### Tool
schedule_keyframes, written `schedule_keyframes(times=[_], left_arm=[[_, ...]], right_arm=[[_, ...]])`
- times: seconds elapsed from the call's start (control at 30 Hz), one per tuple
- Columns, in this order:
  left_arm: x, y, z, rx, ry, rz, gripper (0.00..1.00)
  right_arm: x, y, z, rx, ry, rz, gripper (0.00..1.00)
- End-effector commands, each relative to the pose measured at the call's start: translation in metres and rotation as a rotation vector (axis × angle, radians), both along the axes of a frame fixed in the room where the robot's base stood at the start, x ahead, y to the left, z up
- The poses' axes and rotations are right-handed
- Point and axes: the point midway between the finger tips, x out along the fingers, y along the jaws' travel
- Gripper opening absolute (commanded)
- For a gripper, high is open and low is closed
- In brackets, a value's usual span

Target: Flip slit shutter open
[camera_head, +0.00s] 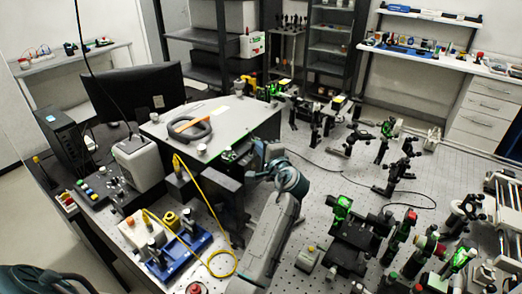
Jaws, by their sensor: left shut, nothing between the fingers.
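The spectrometer appears to be the large box with a pale grey top (240,115) left of centre. A dark upright block (229,195) stands at its near side. I cannot make out the slit shutter or its position; it may be hidden by my arm.
A yellow cable (208,205) loops beside the dark block to a blue-based unit (180,252). Black optical mounts (360,240) crowd the right of the perforated bench (325,180). Bare bench shows right of my arm.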

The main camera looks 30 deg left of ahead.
Motion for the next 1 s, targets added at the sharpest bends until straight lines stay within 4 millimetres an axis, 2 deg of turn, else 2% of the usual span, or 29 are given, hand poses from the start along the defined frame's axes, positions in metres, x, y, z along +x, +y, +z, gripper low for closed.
schedule_keyframes(times=[0.53, 1.0], left_arm=[[-0.0041, 0.0006, 0.0032, 0.000, 0.000, 0.000, 0.00], [-0.0053, 0.0008, 0.0034, 0.000, 0.000, 0.000, 0.00]], right_arm=[[-0.0009, 0.0074, -0.0020, 0.008, 0.001, -0.002, 0.41], [-0.0010, 0.0048, -0.0015, 0.005, 0.001, -0.002, 0.41]])
